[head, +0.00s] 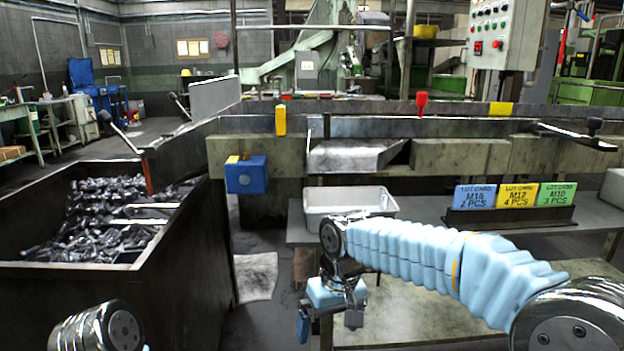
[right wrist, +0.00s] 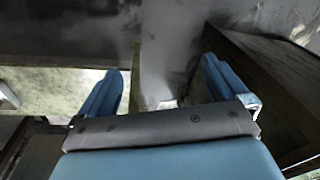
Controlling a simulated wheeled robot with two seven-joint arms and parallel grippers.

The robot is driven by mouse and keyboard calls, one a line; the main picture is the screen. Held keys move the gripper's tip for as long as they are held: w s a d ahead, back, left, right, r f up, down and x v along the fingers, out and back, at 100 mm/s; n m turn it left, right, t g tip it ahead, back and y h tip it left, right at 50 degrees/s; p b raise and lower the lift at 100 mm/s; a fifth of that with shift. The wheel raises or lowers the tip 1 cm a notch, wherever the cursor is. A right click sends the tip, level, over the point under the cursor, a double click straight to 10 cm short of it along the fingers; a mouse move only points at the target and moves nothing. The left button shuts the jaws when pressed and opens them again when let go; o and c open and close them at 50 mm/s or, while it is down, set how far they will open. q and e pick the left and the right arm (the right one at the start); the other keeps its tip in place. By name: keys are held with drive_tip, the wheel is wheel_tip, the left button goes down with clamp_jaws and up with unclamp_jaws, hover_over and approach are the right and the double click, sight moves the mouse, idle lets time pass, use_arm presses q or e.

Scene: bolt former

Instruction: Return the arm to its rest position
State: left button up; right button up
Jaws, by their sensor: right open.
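My right arm (head: 430,262) in its light blue sleeve comes in from the right in the head view and bends down at a shiny joint. My right gripper (head: 330,322) hangs from it, pointing down, in front of the table's near edge. In the right wrist view the two blue fingers of the gripper (right wrist: 162,92) stand wide apart with nothing between them. The floor shows between and beyond them. Of my left arm only a shiny joint (head: 98,328) shows at the bottom left of the head view; the left gripper is out of sight.
A grey table (head: 420,208) carries a white tray (head: 350,200) and lot cards in blue (head: 474,196), yellow (head: 517,195) and green (head: 556,194). A dark bin (head: 185,255) of bolts (head: 90,215) stands at the left. Open floor lies between the bin and table.

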drive_tip(key=s+d+f+m+y, duration=0.1)
drive_tip(key=d+f, duration=0.1)
drive_tip(key=f, duration=1)
drive_tip(key=s+d+f+m+y, duration=0.1)
drive_tip(key=s+f, duration=0.1)
drive_tip(key=f, duration=1)
drive_tip(key=s+d+f+m, duration=0.3)
drive_tip(key=s+d+f, duration=0.1)
drive_tip(key=s+f, duration=1)
drive_tip(key=shift+s+f+m+y, duration=0.25)
drive_tip(key=shift+s+m+y, duration=0.15)
drive_tip(key=shift+s, duration=0.25)
